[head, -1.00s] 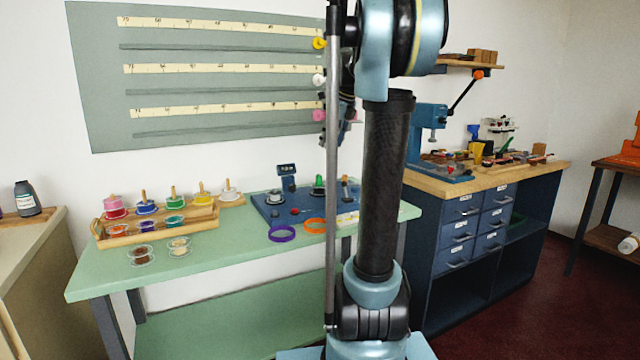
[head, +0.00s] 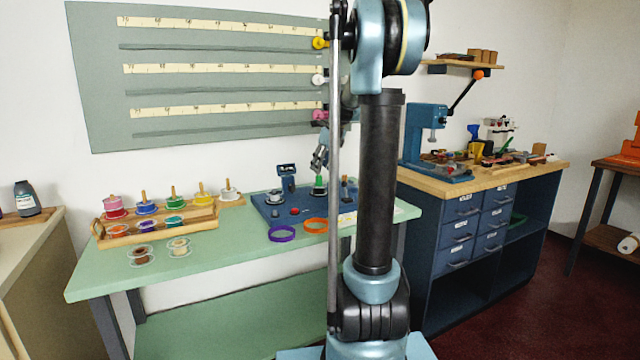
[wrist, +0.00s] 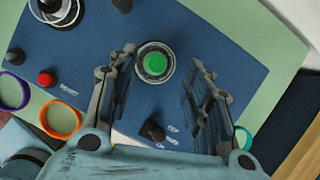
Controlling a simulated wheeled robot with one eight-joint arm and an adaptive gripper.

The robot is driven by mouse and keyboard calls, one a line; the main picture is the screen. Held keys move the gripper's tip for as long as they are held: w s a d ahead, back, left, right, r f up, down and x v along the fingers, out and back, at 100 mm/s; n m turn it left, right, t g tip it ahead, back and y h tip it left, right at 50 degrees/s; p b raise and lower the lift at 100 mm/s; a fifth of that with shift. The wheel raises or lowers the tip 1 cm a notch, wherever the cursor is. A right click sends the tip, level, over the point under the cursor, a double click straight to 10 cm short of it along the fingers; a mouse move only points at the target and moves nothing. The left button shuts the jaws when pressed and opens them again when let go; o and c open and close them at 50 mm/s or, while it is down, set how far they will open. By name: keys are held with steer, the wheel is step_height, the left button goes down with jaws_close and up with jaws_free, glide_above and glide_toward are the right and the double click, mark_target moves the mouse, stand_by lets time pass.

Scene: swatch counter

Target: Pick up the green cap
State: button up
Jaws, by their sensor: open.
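The green cap (wrist: 155,63) shows in the wrist view as a round green top in a dark and pale ring on the blue board (wrist: 220,55). In the head view the green cap (head: 319,181) stands upright on the same board, partly below my gripper (head: 319,160). In the wrist view my gripper (wrist: 160,92) is open, its two fingers apart to the left and right, with the cap between and just beyond the fingertips. Nothing is held. I cannot tell the exact height of the fingertips above the cap.
A black knob (wrist: 153,130) stands between the finger bases in the wrist view. A red button (wrist: 46,78), an orange ring (wrist: 61,119) and a purple ring (wrist: 12,92) lie to the left. In the head view a wooden tray (head: 160,236) with spools sits left on the green table (head: 110,275).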

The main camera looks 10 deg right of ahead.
mark_target(319, 176)
steer(key=shift+x, duration=2.7)
steer(key=shift+s, duration=0.15)
steer(key=c, duration=0.7)
